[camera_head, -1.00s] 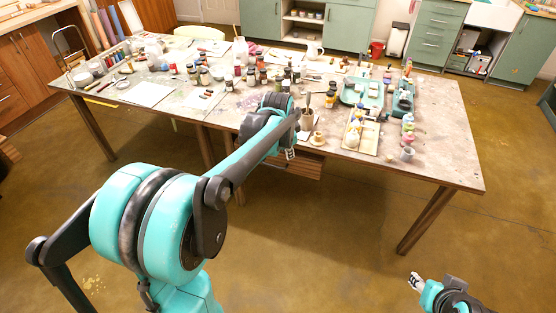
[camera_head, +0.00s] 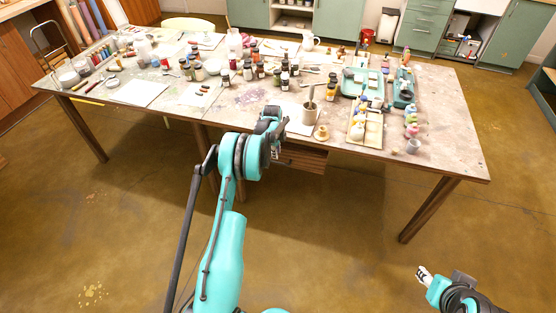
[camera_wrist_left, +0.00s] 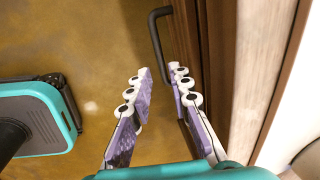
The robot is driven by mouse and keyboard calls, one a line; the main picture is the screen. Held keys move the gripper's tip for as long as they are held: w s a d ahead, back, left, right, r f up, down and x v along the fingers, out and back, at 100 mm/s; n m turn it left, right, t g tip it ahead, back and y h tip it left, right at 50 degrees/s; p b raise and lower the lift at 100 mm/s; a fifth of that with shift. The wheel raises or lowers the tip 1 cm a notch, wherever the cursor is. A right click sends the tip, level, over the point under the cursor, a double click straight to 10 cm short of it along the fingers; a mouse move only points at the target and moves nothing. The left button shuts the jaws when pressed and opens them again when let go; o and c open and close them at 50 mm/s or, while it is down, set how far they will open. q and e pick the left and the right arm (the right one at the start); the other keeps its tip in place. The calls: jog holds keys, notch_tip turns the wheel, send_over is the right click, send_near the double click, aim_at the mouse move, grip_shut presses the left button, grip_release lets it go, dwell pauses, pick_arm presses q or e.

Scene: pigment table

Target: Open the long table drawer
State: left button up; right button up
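The long wooden drawer (camera_head: 302,158) hangs under the front edge of the table; its left part is behind my left arm. In the left wrist view its brown front (camera_wrist_left: 222,70) fills the right side, with a dark bar handle (camera_wrist_left: 155,40) standing off it. My left gripper (camera_head: 277,150) is at the drawer front. In the left wrist view this gripper (camera_wrist_left: 160,75) is open, its fingers apart, with the handle's near end at the gap between the fingertips; contact is not clear. My right gripper (camera_head: 424,273) is low at the right, away from the table, too small to read.
The table (camera_head: 455,125) carries jars, bottles, papers and trays. A cup with tools (camera_head: 309,112) and a small tan pot (camera_head: 321,133) stand near the front edge above the drawer. The table legs (camera_head: 428,208) stand either side. The floor in front is clear.

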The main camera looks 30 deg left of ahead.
aim_at(277, 162)
pick_arm(q)
jog(key=f+b, duration=0.1)
jog(key=f, duration=0.2)
jog(key=w+f+b, duration=0.1)
jog(key=f, duration=0.2)
jog(key=shift+w+a+f, duration=0.15)
jog(key=shift+f, duration=0.15)
grip_shut()
